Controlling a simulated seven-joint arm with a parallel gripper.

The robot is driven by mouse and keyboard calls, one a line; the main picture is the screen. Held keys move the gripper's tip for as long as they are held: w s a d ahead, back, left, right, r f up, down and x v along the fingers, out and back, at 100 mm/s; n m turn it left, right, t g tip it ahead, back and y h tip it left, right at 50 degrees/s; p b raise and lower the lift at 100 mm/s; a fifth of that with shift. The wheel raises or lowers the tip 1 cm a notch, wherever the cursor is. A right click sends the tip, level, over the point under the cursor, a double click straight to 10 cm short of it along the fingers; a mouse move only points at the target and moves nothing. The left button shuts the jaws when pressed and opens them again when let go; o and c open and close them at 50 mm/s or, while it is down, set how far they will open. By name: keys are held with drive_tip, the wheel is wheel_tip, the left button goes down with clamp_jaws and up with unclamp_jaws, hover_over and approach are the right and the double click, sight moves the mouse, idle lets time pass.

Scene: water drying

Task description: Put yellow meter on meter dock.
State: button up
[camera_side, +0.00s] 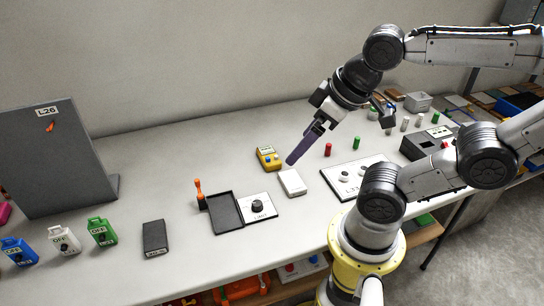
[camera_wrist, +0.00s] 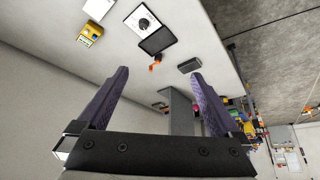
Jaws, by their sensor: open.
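The yellow meter (camera_side: 268,158) lies on the bench, with a dark display and a blue spot on its face. It also shows at the upper left of the wrist view (camera_wrist: 89,34). My gripper (camera_side: 291,160) is open and empty, with purple fingers, just right of the meter in the side view and apart from it. The wrist view shows the fingers (camera_wrist: 160,73) spread with nothing between them. A black tray (camera_side: 224,214) beside a white panel with a black knob (camera_side: 258,207) may be the meter dock; no label confirms this.
A white box (camera_side: 292,183) lies close in front of the meter. An orange-handled tool (camera_side: 199,194) stands by the tray. A grey upright board (camera_side: 50,155) stands left. The back middle is clear.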

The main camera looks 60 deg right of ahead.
drive_tip(key=w+d+r+m, duration=0.2)
drive_tip(key=w+r, duration=0.3)
drive_tip(key=w, duration=0.3)
drive_tip(key=w+d+f+m+g+h, duration=0.1)
drive_tip(key=w+d+f+m+g, duration=0.15)
drive_tip(key=w+d, duration=0.8)
drive_tip(key=m+g+y, duration=0.1)
drive_tip(key=m+g, duration=0.2)
drive_tip(key=m, duration=0.2)
hover_over(269, 154)
wheel_tip(269, 154, down, 19)
drive_tip(key=shift+n, duration=0.25)
drive_tip(key=f, duration=0.8)
drive_tip(key=shift+w+a+f, duration=0.1)
drive_tip(key=shift+a, duration=0.3)
drive_tip(key=shift+d+f, duration=0.15)
drive_tip(key=shift+f, duration=1.15)
drive_tip(key=shift+d+f, duration=0.15)
drive_tip(key=shift+f, duration=1.15)
drive_tip(key=c, duration=1.6)
drive_tip(key=shift+r, duration=0.1)
